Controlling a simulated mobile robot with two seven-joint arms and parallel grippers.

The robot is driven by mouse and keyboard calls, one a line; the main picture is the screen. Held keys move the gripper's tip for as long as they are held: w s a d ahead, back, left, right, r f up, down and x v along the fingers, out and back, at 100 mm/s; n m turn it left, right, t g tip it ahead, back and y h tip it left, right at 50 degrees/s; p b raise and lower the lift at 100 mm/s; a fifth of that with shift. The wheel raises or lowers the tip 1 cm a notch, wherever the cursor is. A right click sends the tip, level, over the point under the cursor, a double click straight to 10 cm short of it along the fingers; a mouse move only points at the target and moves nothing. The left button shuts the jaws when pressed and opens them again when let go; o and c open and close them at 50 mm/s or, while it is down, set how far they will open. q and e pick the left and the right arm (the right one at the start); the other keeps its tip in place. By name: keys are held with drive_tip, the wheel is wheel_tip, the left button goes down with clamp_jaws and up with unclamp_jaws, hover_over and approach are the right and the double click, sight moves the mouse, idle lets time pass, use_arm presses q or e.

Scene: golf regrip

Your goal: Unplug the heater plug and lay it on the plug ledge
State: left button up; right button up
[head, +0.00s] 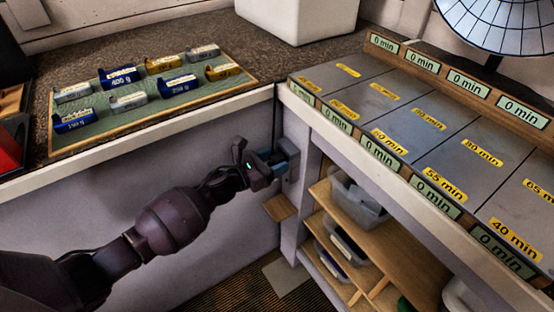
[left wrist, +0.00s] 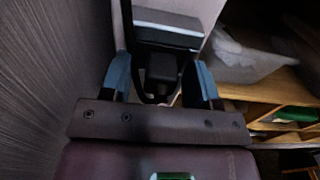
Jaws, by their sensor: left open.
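The heater plug (left wrist: 161,70) is a small dark block. In the left wrist view it sits against the grey socket box (left wrist: 166,30) and appears plugged in. My left gripper (head: 277,161) is open at the corner post, with its blue fingers (left wrist: 160,84) on either side of the plug. A gap shows between each finger and the plug. In the head view the gripper hides the plug, and the socket box (head: 291,160) shows just beyond the fingers. The plug ledge (head: 280,207) is a small, bare wooden shelf below the gripper. My right gripper is not in view.
A wooden shelf unit (head: 335,215) with clear bins stands right of the post, under a counter of grey panels (head: 375,110) with minute labels. A green mat (head: 150,100) with several labelled blocks lies on the left counter.

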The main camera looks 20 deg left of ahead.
sight(269, 164)
use_arm(q)
clamp_jaws()
drive_tip(key=shift+p+v, duration=0.35)
drive_tip(key=shift+v, duration=2.7)
